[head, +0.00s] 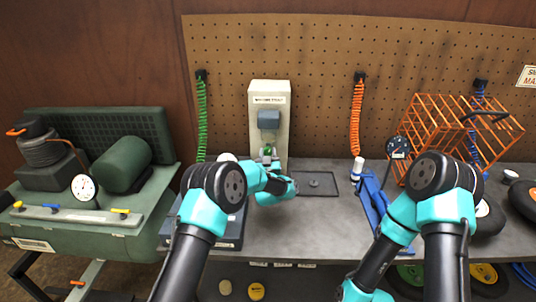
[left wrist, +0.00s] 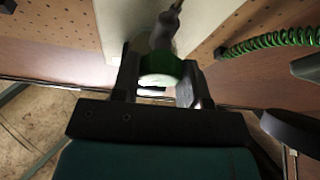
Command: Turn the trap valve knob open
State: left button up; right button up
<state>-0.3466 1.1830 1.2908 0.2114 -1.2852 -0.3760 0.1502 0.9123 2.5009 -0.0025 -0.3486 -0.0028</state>
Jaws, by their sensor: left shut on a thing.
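The trap valve knob is a small green piece (head: 268,151) below a grey filter unit (head: 268,119) on a pale upright post (head: 284,101) against the pegboard. In the left wrist view the green knob (left wrist: 160,68) sits between the two dark fingers. My left gripper (head: 269,158) reaches up to it from below and is shut on it; it also shows in the left wrist view (left wrist: 162,85). The fingers partly hide the knob's sides, and I cannot tell how far it is turned.
A green compressor tank (head: 124,165) with a gauge (head: 83,187) stands at the left. Green (head: 202,120) and orange (head: 356,118) coiled hoses hang on the pegboard. A blue tool (head: 372,199), a dial gauge (head: 398,147) and an orange wire basket (head: 455,127) are at the right. The middle bench is mostly clear.

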pick_arm(q)
jog(key=o, duration=0.9)
jog(key=v, duration=1.2)
